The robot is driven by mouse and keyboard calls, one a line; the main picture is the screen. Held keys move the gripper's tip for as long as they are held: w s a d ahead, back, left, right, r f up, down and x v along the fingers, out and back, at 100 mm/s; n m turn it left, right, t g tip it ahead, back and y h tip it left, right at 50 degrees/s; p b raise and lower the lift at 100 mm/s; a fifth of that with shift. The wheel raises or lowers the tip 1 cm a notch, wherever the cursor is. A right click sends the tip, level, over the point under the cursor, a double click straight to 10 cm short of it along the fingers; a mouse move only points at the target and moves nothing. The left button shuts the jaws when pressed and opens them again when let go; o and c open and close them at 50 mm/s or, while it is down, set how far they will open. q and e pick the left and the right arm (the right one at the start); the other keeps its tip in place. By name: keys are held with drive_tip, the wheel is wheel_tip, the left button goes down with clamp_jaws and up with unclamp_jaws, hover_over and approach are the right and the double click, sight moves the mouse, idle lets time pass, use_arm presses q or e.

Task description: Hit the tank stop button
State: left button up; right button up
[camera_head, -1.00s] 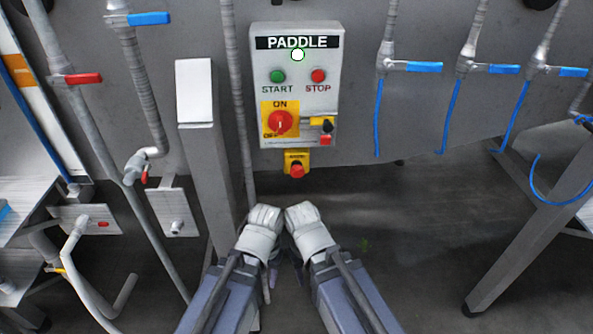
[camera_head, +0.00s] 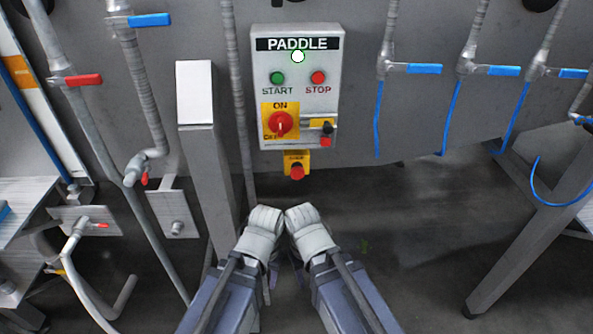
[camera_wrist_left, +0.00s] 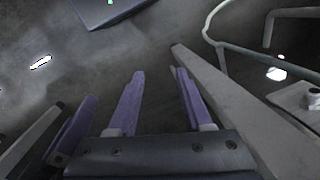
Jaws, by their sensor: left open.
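A grey control box (camera_head: 326,90) labelled PADDLE hangs on the metal wall, top centre in the head view. It carries a green START button (camera_head: 278,78), a red STOP button (camera_head: 318,77) and a red rotary switch (camera_head: 280,123) on yellow. A red mushroom button (camera_head: 297,172) on a small yellow housing sits just below the box. No label reading tank is visible. Both my arms are below the box, wrists side by side. My left gripper's purple fingers (camera_wrist_left: 158,82) are apart and empty in the left wrist view. My right gripper's fingers are mostly hidden beneath its wrist.
Pipes with a red-handled valve (camera_head: 82,79) and a blue-handled valve (camera_head: 149,19) stand left. A grey post (camera_head: 207,150) rises left of the box. Several blue-handled valves (camera_head: 416,68) line the right wall. A slanted metal leg (camera_head: 520,240) stands at right. Dark floor lies open between.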

idle(0.4)
use_arm(q)
clamp_jaws()
idle(1.5)
